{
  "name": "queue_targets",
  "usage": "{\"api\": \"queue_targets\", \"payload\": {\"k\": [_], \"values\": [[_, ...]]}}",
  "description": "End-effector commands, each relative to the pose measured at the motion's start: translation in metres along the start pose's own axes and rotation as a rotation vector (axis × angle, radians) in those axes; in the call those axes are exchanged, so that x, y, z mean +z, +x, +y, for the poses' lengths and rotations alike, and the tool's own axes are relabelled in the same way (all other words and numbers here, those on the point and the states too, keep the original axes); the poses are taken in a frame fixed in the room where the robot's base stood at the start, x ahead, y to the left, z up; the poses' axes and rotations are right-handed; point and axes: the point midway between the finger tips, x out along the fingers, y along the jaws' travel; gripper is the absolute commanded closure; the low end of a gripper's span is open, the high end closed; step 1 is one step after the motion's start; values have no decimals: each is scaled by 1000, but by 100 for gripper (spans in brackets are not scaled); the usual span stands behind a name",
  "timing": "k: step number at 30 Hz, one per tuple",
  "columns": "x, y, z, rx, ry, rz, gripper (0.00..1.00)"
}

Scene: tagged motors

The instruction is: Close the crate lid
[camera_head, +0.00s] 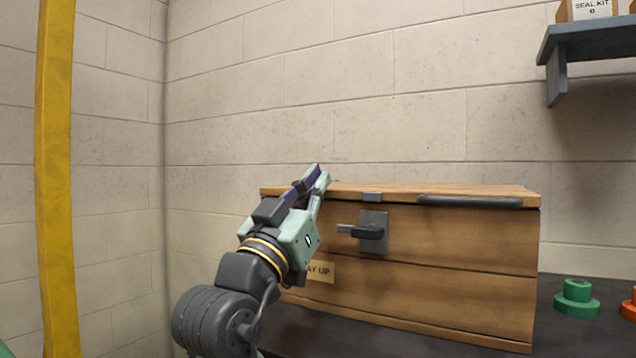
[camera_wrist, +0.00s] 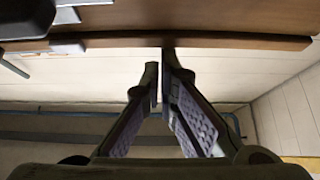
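The wooden crate (camera_head: 450,285) stands on a dark surface against the wall. Its lid (camera_head: 400,190) lies down across the top, flat or nearly so; I cannot tell whether a thin gap remains. A grey catch plate (camera_head: 372,197) is on the lid's front edge, above a dark latch handle (camera_head: 360,232) on the crate's front. My gripper (camera_head: 320,172) is at the lid's front left edge, pointing up. In the wrist view my gripper's fingertips (camera_wrist: 161,75) are almost together, with nothing between them, close to the lid's edge (camera_wrist: 230,41). Contact is unclear.
A black strip (camera_head: 470,201) runs along the lid's front right. A green flanged part (camera_head: 576,298) and an orange part (camera_head: 629,305) stand right of the crate. A grey shelf (camera_head: 590,40) hangs upper right. A yellow post (camera_head: 56,180) stands at left.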

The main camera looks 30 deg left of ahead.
Motion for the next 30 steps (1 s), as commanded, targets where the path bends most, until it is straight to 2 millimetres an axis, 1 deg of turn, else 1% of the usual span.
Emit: {"api": "queue_targets", "payload": {"k": [1, 14, 17, 20, 27, 30], "values": [[8, -1, -1, -1, -4, -14, 100], [13, -1, -3, -3, -8, -25, 100], [13, -5, -3, -4, -8, -24, 100], [12, -17, -3, -5, -6, -21, 100], [4, -58, -1, -3, -2, -5, 100], [2, -69, 0, -1, -1, -2, 100]]}}
